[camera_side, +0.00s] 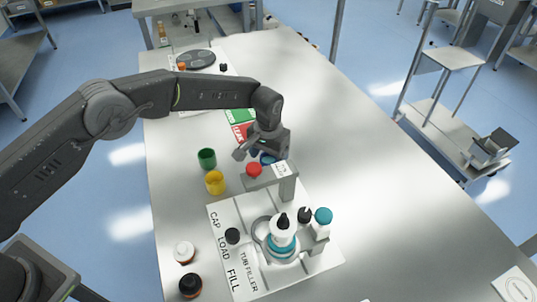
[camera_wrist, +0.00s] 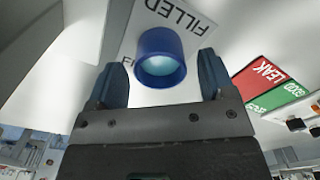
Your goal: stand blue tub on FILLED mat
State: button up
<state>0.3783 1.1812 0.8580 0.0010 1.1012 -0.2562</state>
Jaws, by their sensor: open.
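The blue tub (camera_wrist: 160,42) shows in the wrist view with its open top toward the camera and pale blue contents inside. It overlaps the white FILLED mat (camera_wrist: 186,14) and appears to stand on it, though its base is hidden. My gripper (camera_wrist: 160,68) is open, with one finger on each side of the tub and a gap visible beside it. In the side view my gripper (camera_side: 261,154) points down behind the tub filler's (camera_side: 247,258) raised arm. Only a little of the blue tub (camera_side: 268,159) shows there, and the FILLED mat is not clearly visible.
The filler's arm with a red button (camera_side: 254,169) stands close in front of my gripper. A green tub (camera_side: 207,158) and a yellow tub (camera_side: 215,182) stand to the left. LEAK and GOOD mats (camera_side: 240,122) lie behind.

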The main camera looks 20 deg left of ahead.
notch_tip(320, 180, up, 12)
jog(key=shift+r, duration=0.2)
dwell(0.4)
